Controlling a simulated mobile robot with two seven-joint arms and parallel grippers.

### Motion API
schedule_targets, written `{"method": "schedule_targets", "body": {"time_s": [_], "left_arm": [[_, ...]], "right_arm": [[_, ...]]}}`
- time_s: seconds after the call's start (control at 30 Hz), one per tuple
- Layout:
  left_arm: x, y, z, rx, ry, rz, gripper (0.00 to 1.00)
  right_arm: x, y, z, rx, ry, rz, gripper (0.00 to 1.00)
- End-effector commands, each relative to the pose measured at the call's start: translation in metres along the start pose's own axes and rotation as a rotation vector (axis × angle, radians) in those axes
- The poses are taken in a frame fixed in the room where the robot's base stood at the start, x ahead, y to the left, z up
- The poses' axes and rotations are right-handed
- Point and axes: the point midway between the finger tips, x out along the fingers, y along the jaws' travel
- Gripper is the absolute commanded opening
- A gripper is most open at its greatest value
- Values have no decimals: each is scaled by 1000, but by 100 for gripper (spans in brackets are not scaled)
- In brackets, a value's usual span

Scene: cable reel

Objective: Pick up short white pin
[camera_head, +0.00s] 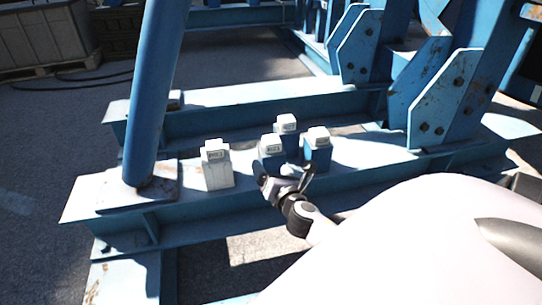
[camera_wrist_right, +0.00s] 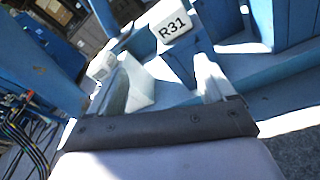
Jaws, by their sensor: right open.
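A white-bodied pin (camera_head: 219,170) with a white labelled cap stands upright on the blue beam, at the left of a small group. My right gripper (camera_head: 287,184) is open, to the right of the white pin and just in front of the blue-bodied pins. In the right wrist view the open fingers (camera_wrist_right: 160,85) reach toward a pin with a white cap (camera_wrist_right: 172,28) marked R31. Another white cap (camera_wrist_right: 102,66) shows to its left, partly beside the left finger. I cannot tell whether anything touches the fingers. My left gripper is not in view.
Blue-bodied pins with white caps stand close together: a front one (camera_head: 271,148), a right one (camera_head: 317,150) and a back one (camera_head: 286,123). A thick blue post (camera_head: 155,90) rises at the left. Blue steel brackets (camera_head: 445,100) stand at the right. The beam (camera_head: 250,200) is bare near its front edge.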

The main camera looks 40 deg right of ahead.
Motion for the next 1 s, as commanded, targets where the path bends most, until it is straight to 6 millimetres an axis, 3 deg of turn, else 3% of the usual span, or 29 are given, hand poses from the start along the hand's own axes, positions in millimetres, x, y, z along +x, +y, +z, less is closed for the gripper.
{"method": "schedule_targets", "body": {"time_s": [0.03, 0.3, 0.67, 1.0], "left_arm": [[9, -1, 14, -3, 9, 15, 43], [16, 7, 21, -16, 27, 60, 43], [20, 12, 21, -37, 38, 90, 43], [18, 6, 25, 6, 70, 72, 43]], "right_arm": [[12, -9, -6, -90, -41, -4, 83], [33, -18, 13, -394, -156, -42, 83], [57, -19, 22, -439, -174, -52, 83], [97, -20, 34, -438, -173, -51, 83]]}}
